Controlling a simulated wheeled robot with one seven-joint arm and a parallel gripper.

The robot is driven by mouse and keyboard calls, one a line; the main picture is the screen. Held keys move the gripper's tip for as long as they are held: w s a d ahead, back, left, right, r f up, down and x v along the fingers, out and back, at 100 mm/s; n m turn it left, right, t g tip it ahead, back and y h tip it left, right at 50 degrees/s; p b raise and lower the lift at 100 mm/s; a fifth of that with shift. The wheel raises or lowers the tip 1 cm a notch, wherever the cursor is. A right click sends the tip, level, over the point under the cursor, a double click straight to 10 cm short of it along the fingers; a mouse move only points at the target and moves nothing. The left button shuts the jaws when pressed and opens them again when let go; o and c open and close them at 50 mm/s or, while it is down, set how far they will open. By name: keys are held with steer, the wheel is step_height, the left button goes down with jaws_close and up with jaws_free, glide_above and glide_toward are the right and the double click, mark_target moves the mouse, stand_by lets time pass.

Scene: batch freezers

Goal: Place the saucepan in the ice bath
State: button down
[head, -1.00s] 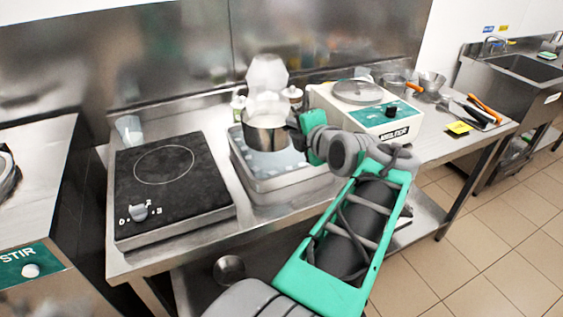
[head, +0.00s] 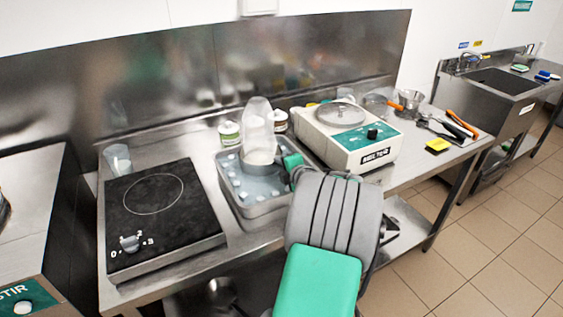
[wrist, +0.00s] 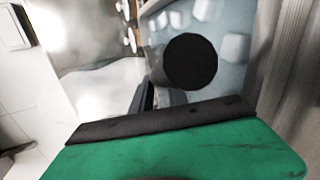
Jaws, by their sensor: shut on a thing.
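The ice bath is a steel pan (head: 262,211) of pale blue water with white ice cubes, right of the hob. The steel saucepan (head: 258,170) with white contents is at the back right part of the bath, low among the ice; whether it rests on the bottom cannot be told. My gripper (head: 291,161) is at the saucepan's right side, shut on its handle; my arm partly hides this. In the wrist view the dark round handle end (wrist: 190,62) shows before the icy water, above my green gripper body.
A black hob (head: 160,215) stands left of the bath. A white machine (head: 345,140) stands close on the right. Tools and a yellow pad (head: 438,145) lie at the far right.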

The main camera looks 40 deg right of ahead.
steer(key=shift+b, duration=0.35)
steer(key=c, duration=1.3)
jaws_free()
steer(key=shift+r, duration=0.15)
steer(key=shift+s, duration=0.4)
steer(key=b+v, duration=0.1)
steer(key=v, duration=1)
steer(key=shift+s+a+b, duration=0.15)
steer(key=shift+b, duration=0.15)
